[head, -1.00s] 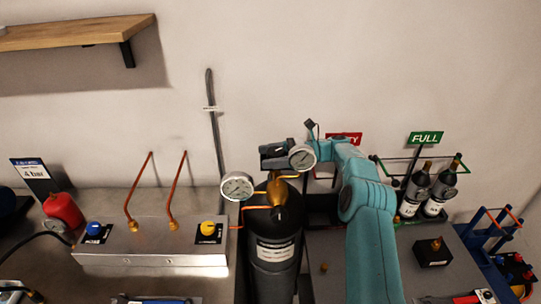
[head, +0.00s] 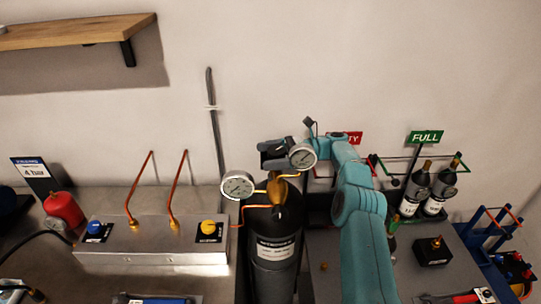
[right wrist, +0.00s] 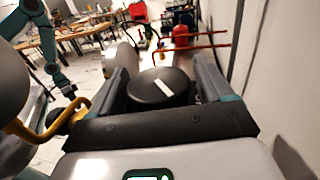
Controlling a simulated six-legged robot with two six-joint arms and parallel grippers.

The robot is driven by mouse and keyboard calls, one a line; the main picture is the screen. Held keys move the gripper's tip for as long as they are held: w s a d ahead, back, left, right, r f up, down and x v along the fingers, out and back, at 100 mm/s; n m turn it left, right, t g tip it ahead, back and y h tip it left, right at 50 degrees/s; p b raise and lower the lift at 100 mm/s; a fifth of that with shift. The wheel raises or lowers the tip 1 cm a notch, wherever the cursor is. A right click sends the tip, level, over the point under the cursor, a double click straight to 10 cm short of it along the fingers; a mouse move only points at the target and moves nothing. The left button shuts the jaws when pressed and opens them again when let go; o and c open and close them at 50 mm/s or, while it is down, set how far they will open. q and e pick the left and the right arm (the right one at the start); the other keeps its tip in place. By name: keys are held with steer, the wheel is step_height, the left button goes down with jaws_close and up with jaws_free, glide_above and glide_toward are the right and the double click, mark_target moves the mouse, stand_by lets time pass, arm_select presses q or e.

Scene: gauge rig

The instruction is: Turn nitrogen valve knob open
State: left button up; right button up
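A black cylinder (head: 272,262) with a white label stands in the middle of the head view. A brass regulator (head: 277,190) and two round gauges (head: 238,186) (head: 303,156) sit at its top. My right gripper (head: 275,152) is above the regulator and hides the knob there. In the right wrist view a round black knob (right wrist: 160,88) with a white line lies between the right gripper's (right wrist: 163,85) two fingers. I cannot tell whether they press on it. A teal arm at the left, likely my left one, ends in a small dark gripper (right wrist: 68,90).
A steel box (head: 150,245) with a blue knob (head: 94,227), a yellow knob (head: 208,227) and copper pipes is left of the cylinder. A red bottle (head: 64,209) stands farther left. Dark bottles (head: 416,188) stand right under a FULL sign (head: 425,137). The wall is close behind.

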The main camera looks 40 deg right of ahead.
steer(key=shift+d+m+t+h, duration=0.1)
steer(key=shift+m+t+h, duration=0.3)
steer(key=shift+t, duration=0.1)
